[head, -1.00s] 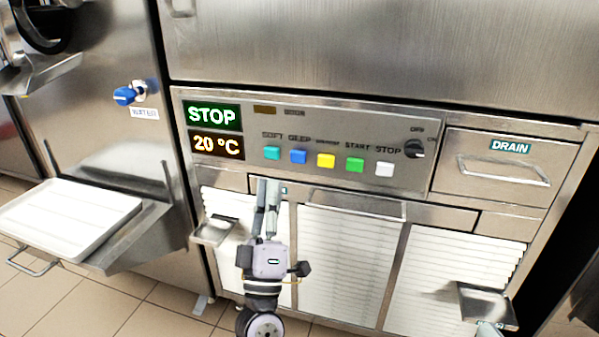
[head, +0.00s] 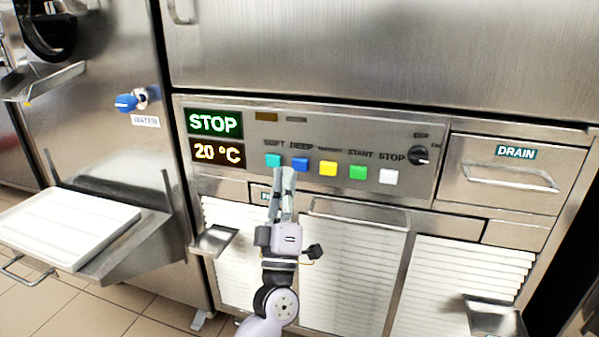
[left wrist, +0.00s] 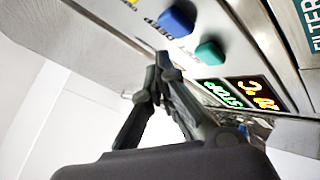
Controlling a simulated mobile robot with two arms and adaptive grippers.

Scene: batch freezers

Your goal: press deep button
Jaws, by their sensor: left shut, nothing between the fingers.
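The blue button under the DEEP label (head: 300,164) is second from the left in a row of coloured buttons on the panel. It also shows in the left wrist view (left wrist: 177,21), near the top. My left gripper (head: 284,174) is shut and empty. In the head view its fingertips are just below and left of the blue button, between it and the teal button (head: 273,160). In the left wrist view the fingertips (left wrist: 162,65) are below the blue button. I cannot tell whether they touch the panel. My right gripper is not in view.
Yellow (head: 328,169), green (head: 358,172) and white (head: 389,176) buttons are to the right, then a black knob (head: 418,155). The displays read STOP (head: 214,123) and 20 °C (head: 217,152). A shelf with a white tray (head: 70,222) juts out at left.

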